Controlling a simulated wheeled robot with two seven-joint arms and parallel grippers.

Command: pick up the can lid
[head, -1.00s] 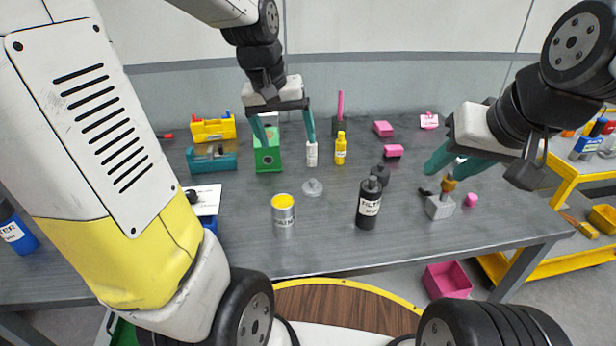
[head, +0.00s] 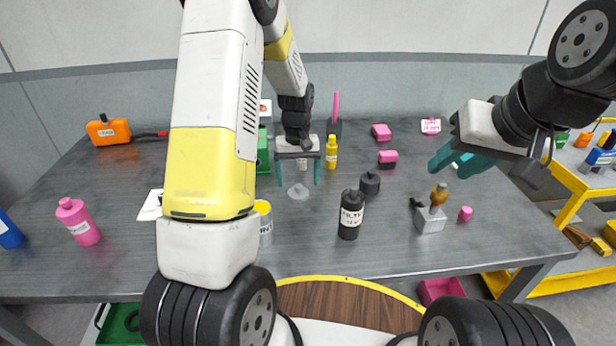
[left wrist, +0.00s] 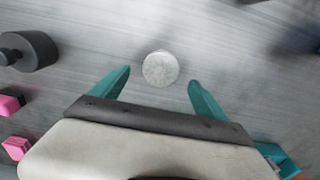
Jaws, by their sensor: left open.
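The can lid (head: 298,192) is a pale grey round disc lying on the grey table, left of the black bottle. In the left wrist view it shows as a whitish disc (left wrist: 160,69) between and just beyond the fingertips. My left gripper (head: 298,181) is open and empty, its teal fingers pointing down above the lid, one to each side. The fingers look apart from the lid. A can with a yellow top (head: 265,226) stands nearer, partly hidden by my left arm. My right gripper (head: 455,166) is open and empty above the table's right part.
A black bottle (head: 351,215) and a dark weight (head: 370,183) stand right of the lid. A yellow bottle (head: 331,153) and a green box (head: 262,152) stand behind. A grey block with a brown-topped tool (head: 431,219) is at right. A pink bottle (head: 79,222) stands far left.

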